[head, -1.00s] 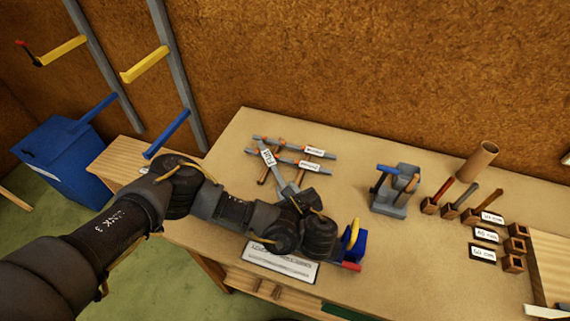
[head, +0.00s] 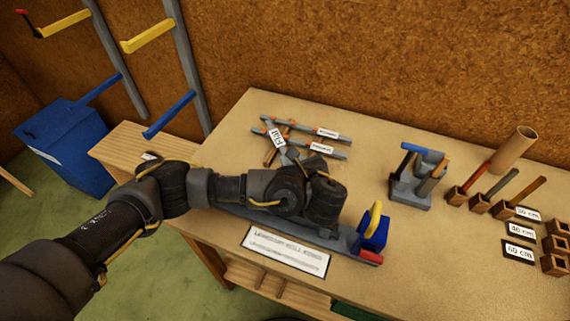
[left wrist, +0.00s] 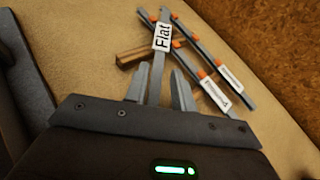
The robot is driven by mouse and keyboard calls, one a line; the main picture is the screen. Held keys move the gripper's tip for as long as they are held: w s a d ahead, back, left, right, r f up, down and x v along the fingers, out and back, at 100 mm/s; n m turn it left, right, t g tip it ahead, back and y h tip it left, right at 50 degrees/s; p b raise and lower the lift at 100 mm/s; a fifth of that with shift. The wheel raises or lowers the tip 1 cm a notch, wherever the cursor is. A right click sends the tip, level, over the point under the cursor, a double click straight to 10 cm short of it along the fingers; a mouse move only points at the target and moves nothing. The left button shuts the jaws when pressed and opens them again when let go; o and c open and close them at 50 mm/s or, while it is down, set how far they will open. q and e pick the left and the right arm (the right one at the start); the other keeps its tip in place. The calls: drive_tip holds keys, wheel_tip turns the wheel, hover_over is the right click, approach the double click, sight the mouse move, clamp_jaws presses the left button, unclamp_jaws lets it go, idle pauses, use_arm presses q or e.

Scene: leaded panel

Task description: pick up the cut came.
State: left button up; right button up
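A grey came strip with a white "Flat" tag (left wrist: 162,37) lies on the bench, its near end running between the fingers of my left gripper (left wrist: 160,92). The fingers stand apart on either side of it. I cannot tell if they touch it. The tag also shows in the head view (head: 278,137), where my forearm and wrist cover much of the area in front. Two more tagged grey strips (head: 322,133) lie beside it on wooden rests. No tag in view says which piece is the cut came. My right gripper is not in view.
A long grey bar (head: 345,240) with a blue block and yellow handle (head: 374,225) lies partly under my arm. A white sign (head: 288,250) is at the front edge. A grey tool holder (head: 412,190) and wooden cups (head: 480,204) stand to the right. Bench between is clear.

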sight(283, 149)
use_arm(q)
drive_tip(key=shift+w, duration=0.1)
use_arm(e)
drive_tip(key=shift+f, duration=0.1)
